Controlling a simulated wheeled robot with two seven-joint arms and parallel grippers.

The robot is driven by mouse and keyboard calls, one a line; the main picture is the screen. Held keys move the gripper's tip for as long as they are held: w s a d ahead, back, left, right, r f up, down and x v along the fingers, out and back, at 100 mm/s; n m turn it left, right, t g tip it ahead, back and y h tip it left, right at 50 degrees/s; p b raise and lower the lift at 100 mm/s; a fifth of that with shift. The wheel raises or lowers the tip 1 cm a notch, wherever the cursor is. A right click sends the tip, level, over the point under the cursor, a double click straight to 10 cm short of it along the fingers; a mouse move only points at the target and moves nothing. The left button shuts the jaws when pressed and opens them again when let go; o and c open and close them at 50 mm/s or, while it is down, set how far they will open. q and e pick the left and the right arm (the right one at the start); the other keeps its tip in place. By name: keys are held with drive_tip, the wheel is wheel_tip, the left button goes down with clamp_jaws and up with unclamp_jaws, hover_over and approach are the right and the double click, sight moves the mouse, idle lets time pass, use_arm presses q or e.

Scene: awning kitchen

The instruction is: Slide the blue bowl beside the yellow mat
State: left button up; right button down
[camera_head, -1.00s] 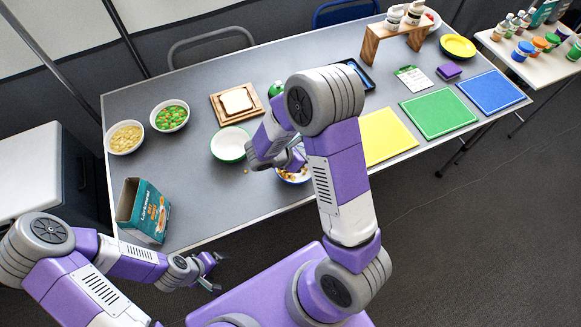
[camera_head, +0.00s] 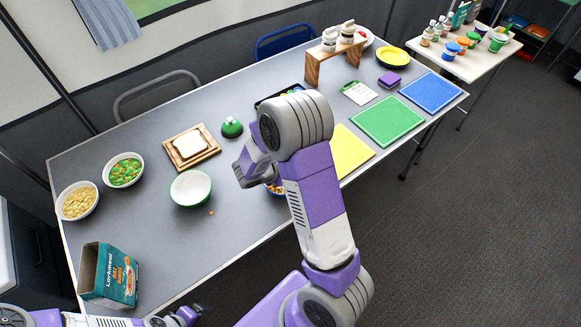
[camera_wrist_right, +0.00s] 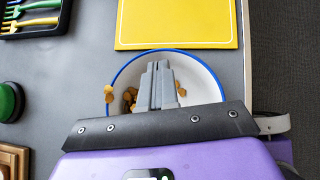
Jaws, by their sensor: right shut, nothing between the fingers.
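The blue bowl is white with a blue rim (camera_wrist_right: 113,75) and holds brown cereal pieces. In the head view a sliver of it (camera_head: 275,189) shows, mostly hidden behind my right arm. The yellow mat (camera_wrist_right: 178,22) lies just beyond the bowl in the wrist view, with only a narrow gap between them; it also shows in the head view (camera_head: 356,157), right of my right arm. My right gripper (camera_wrist_right: 157,68) is shut and empty, its fingers over the bowl's inside; whether they touch it is unclear. My left gripper (camera_head: 187,316) is low at the table's front, its fingers unclear.
A green-rimmed bowl (camera_head: 190,188), a green domed object (camera_head: 231,127) and a bread board (camera_head: 205,158) are left of my right arm. A carton (camera_head: 107,275) stands near the front left. Green (camera_head: 388,121) and blue (camera_head: 432,92) mats lie right of the yellow one.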

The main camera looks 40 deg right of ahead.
drive_tip(key=a, duration=0.3)
drive_tip(key=shift+a+r, duration=0.3)
drive_tip(key=p+v, duration=0.3)
drive_tip(key=v, duration=0.6)
drive_tip(key=shift+s, duration=0.15)
drive_tip(key=shift+s, duration=0.1)
